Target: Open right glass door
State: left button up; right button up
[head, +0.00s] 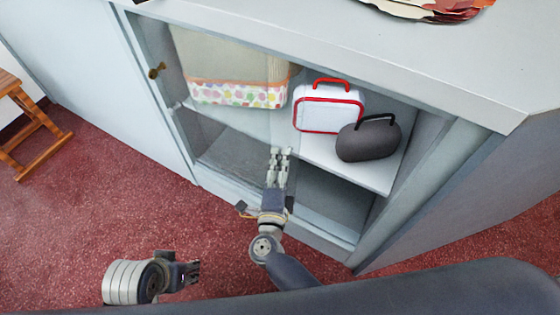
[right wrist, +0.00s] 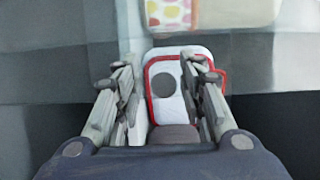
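The grey cabinet (head: 118,62) fills the middle of the head view. Its right-hand section shows shelves behind a wide opening. The left part of this opening looks hazy, as if a glass pane (head: 228,158) covers it; the right part looks clear. I cannot make out the right glass door's edges for sure. My right gripper (head: 281,152) is open and empty in front of the shelf edge, well right of the knob. Its parted fingers also show in the right wrist view (right wrist: 164,95). My left gripper (head: 193,272) is low over the floor, apart from the cabinet; its fingers are too small to judge.
On the shelf are a dotted fabric basket (head: 238,94), a white case with red trim (head: 328,108) and a dark grey case (head: 368,141). The counter top (head: 400,45) overhangs them. A wooden stool (head: 30,120) stands far left. Red floor (head: 110,190) is clear before the cabinet's left side.

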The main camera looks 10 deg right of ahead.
jog(key=shift+r, duration=0.1)
jog(key=v, duration=1.2)
jog(key=shift+w+r, duration=0.1)
jog(key=shift+w, duration=0.05)
